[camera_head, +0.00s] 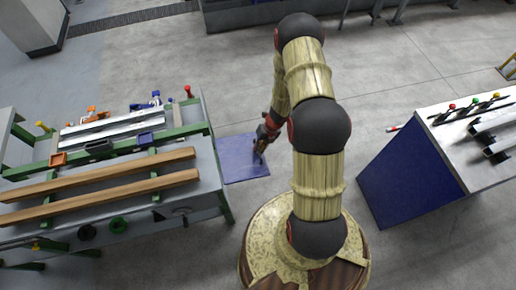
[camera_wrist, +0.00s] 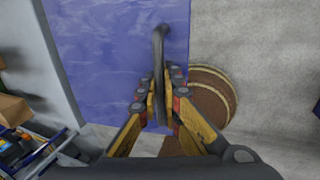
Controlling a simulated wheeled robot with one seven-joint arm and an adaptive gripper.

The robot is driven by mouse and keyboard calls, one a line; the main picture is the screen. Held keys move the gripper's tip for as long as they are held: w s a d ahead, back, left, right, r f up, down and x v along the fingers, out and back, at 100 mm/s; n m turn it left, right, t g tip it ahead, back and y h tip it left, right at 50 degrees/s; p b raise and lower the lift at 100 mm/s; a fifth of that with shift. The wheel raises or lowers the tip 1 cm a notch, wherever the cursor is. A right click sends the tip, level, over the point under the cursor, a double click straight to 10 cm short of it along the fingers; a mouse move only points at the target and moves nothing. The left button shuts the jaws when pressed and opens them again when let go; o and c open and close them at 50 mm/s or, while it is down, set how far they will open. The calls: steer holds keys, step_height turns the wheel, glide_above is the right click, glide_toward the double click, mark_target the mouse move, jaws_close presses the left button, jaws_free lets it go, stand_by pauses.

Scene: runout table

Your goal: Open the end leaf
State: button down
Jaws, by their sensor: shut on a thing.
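The end leaf (camera_head: 238,160) is a blue panel at the right end of the runout table (camera_head: 205,150) in the head view. It stands out from the table end toward my base; its exact tilt is hard to tell. In the wrist view the leaf (camera_wrist: 105,50) fills the upper left, with a dark grey bar handle (camera_wrist: 159,45) near its right edge. My gripper (camera_head: 259,150) is at the leaf's outer side. In the wrist view its yellow fingers (camera_wrist: 162,98) are closed on the handle from both sides.
Two wooden beams (camera_head: 100,185) lie on the table, with green rails and small clamps behind them. A blue-sided bench (camera_head: 405,180) with metal parts stands at the right. The concrete floor (camera_head: 400,70) beyond my arm is mostly clear.

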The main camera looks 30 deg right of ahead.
steer(key=shift+w+r+p, duration=0.1)
steer(key=shift+r+p, duration=0.55)
steer(key=shift+r, duration=0.1)
steer(key=c, duration=2)
jaws_free()
steer(key=shift+a, duration=0.1)
steer(key=shift+o, duration=0.2)
steer(key=v, duration=1.2)
